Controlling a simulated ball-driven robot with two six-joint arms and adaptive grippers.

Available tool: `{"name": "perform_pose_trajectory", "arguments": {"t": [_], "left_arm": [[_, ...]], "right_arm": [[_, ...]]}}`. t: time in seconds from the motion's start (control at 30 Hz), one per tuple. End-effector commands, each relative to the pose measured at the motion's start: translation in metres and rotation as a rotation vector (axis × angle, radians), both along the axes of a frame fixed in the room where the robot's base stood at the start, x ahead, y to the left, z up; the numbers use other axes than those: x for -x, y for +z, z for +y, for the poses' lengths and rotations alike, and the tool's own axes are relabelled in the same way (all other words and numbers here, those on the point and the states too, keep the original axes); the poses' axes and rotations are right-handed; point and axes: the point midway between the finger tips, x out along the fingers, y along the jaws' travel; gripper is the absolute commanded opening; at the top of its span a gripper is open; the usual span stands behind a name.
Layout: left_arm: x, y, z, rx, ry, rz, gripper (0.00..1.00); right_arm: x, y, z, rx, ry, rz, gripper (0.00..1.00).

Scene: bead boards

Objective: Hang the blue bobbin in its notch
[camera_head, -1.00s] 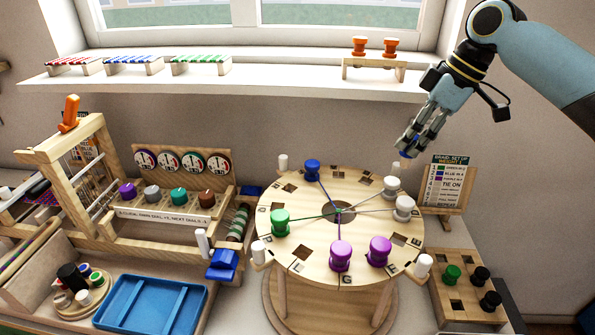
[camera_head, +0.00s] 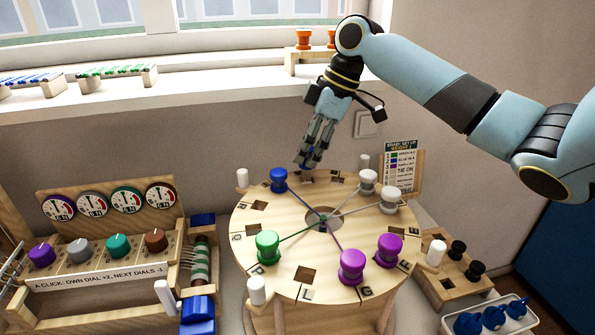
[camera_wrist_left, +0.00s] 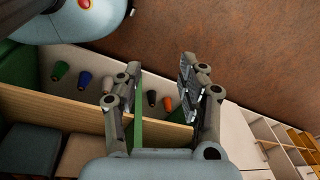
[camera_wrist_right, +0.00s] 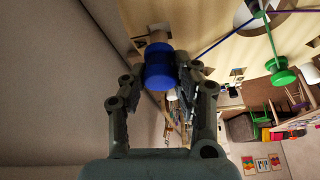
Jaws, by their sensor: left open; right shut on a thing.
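My right gripper (camera_head: 309,160) is at the far edge of the round wooden braiding disc (camera_head: 285,265), shut on a blue bobbin. The held blue bobbin (camera_wrist_right: 158,72) shows clearly between the fingertips in the right wrist view; in the head view only a little blue shows at the tips. Another blue bobbin (camera_head: 278,180) sits at the disc's rim, just left of the gripper. Blue, green, white and purple threads or bobbins mark the disc. I cannot tell whether the held bobbin touches the rim. My left gripper (camera_wrist_left: 158,88) is open and empty, away from the disc.
A green bobbin (camera_head: 268,247), purple bobbins (camera_head: 352,266) and white bobbins (camera_head: 389,200) stand around the rim. White posts (camera_head: 242,178) surround the disc. A setup card (camera_head: 398,167) stands behind it at right. A dial panel (camera_head: 110,268) is at left.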

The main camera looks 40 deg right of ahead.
Motion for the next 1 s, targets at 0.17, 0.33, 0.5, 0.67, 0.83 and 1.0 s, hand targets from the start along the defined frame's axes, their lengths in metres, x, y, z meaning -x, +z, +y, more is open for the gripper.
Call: {"name": "perform_pose_trajectory", "arguments": {"t": [0.17,0.33,0.5,0.67,0.83,1.0], "left_arm": [[0.036,-0.037,-0.023,0.026,0.011,0.052,0.4],[0.035,-0.042,-0.023,0.026,0.01,0.051,0.4],[0.01,-0.038,-0.014,0.016,0.005,0.014,0.4],[0.005,-0.037,-0.013,0.015,0.005,0.006,0.4],[0.013,-0.038,-0.013,0.016,0.006,0.017,0.4],[0.019,-0.039,-0.013,0.016,0.006,0.027,0.4]], "right_arm": [[0.001,-0.03,0.001,0.001,0.011,0.001,0.0],[0.002,-0.033,0.001,0.0,0.016,0.001,0.0],[0.002,-0.031,0.001,0.001,0.015,0.001,0.0],[0.002,-0.035,0.001,0.0,0.014,0.0,0.32],[0.002,-0.034,0.001,0.0,0.014,0.0,0.52],[0.002,-0.035,0.001,0.0,0.014,0.0,0.52]]}}
